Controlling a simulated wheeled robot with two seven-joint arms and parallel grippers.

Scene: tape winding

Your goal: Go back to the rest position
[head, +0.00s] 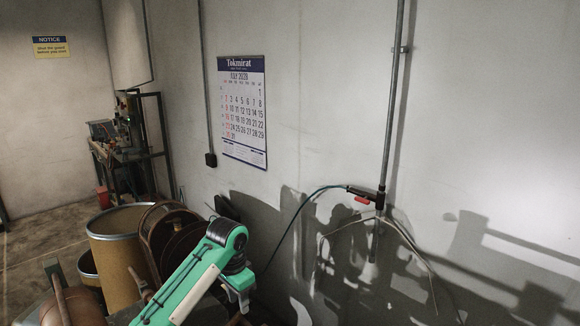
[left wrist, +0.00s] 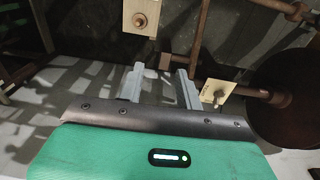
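My left arm, green with a pale panel, rises from the bottom of the head view and bends at a dark joint. The end of that arm, with part of my left gripper (head: 240,283), points down in front of the wall. In the left wrist view my left gripper (left wrist: 158,84) shows two grey fingers standing well apart, with nothing visible between them. My right gripper is in neither view.
Brown spools (head: 172,245) and a large drum (head: 118,255) stand left of my arm. A hose with a red-handled tool (head: 362,199) hangs on the wall pipe. In the wrist view, rods, pale plates (left wrist: 217,91) and a dark disc (left wrist: 285,98) lie near the fingers.

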